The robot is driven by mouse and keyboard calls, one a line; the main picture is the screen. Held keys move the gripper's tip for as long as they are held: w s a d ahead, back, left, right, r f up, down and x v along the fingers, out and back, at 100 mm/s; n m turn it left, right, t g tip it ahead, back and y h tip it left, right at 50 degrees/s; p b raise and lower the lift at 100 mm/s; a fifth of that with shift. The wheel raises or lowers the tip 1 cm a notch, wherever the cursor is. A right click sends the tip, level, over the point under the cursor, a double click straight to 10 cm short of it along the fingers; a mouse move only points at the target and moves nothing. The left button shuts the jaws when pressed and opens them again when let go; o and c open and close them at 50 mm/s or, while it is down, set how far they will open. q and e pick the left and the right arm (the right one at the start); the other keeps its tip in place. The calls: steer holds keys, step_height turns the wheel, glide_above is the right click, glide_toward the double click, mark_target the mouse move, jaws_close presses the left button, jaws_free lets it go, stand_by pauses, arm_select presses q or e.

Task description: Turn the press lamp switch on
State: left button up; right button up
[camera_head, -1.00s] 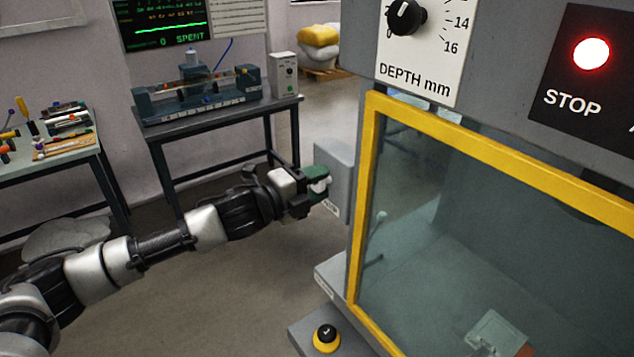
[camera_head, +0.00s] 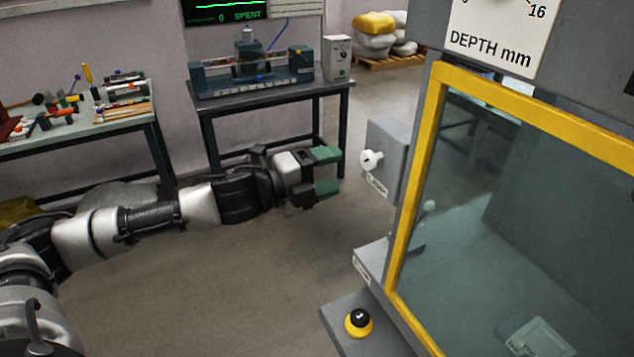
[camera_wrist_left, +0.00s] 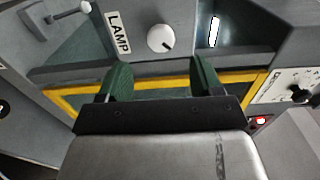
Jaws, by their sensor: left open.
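The lamp switch is a white round knob (camera_head: 371,160) on the side of a grey box (camera_head: 392,140) with a LAMP label, at the left of the press. In the left wrist view the knob (camera_wrist_left: 161,38) shows face-on, with a dark mark at its lower right. My left gripper (camera_head: 328,171) is open, with its green fingers spread and nothing between them. It is left of the knob and apart from it. In the left wrist view the knob lies ahead, between the lines of the two fingers (camera_wrist_left: 161,72). My right gripper is not in view.
The press has a yellow-framed window (camera_head: 415,190) and a black button on a yellow base (camera_head: 358,321) low at its left. A bench with a pump device (camera_head: 250,68) and a tool table (camera_head: 90,125) stand behind my arm. The floor below the gripper is clear.

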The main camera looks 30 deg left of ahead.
arm_select(q)
steer(key=shift+b+v, duration=0.35)
steer(key=shift+v, duration=0.9)
